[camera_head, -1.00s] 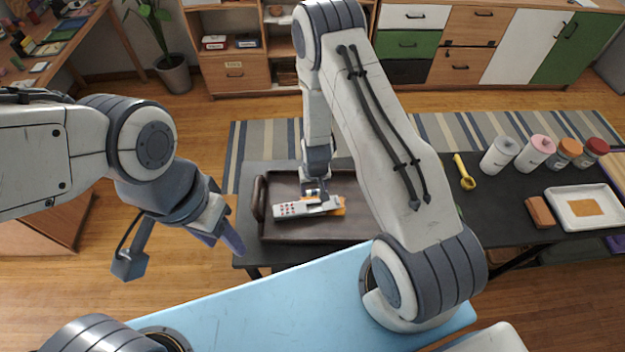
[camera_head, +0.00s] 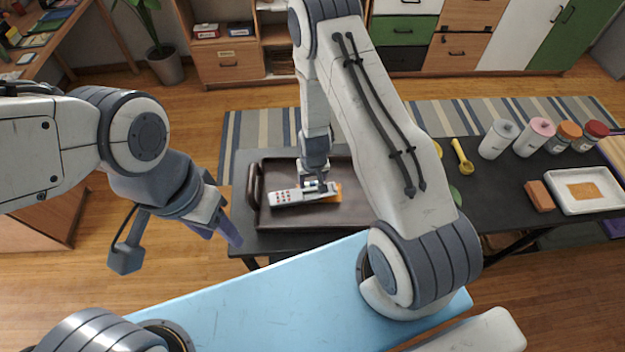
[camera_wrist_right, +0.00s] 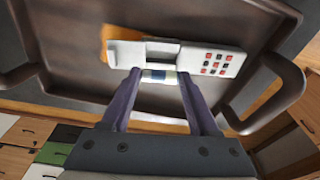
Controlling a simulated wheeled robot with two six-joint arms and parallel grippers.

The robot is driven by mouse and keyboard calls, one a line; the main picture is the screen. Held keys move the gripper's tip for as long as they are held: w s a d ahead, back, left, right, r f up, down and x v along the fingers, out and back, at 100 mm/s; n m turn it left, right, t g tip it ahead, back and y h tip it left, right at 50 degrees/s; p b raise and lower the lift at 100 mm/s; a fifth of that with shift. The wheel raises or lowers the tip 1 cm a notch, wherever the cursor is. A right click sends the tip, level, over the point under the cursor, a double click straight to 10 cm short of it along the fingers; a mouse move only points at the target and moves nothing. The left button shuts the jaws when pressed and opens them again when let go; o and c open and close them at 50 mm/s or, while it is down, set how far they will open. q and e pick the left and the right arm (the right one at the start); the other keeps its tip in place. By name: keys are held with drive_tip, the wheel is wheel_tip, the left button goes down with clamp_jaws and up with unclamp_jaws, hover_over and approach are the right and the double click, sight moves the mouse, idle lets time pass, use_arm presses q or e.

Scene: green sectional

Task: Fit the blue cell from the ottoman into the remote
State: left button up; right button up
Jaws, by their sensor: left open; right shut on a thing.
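The white remote (camera_head: 287,197) with red and dark buttons lies in a dark brown tray (camera_head: 275,224), its battery bay open in the right wrist view (camera_wrist_right: 160,52). My right gripper (camera_head: 317,187) is over the remote's bay end. In the right wrist view, my right gripper (camera_wrist_right: 157,77) is shut on the blue cell (camera_wrist_right: 158,76), a small cylinder with pale ends, held crosswise beside the bay's edge. I cannot tell whether the cell touches the remote. My left gripper (camera_head: 226,228) is open and empty, left of the tray and away from the remote.
An orange patch (camera_head: 337,189) lies partly under the remote. The tray has raised side handles. To the right on the dark table are a yellow scoop (camera_head: 462,157), several lidded jars (camera_head: 498,138), a brown block (camera_head: 539,195) and a white dish (camera_head: 567,206).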

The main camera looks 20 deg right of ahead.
sight(312, 190)
drive_tip(key=shift+f+b, duration=1.6)
drive_tip(key=shift+f, duration=0.6)
clamp_jaws()
drive_tip(key=shift+s, duration=0.1)
drive_tip(key=shift+f, duration=0.1)
drive_tip(key=o, duration=1.4)
unclamp_jaws()
drive_tip(key=shift+s, duration=0.1)
drive_tip(key=shift+a, duration=0.1)
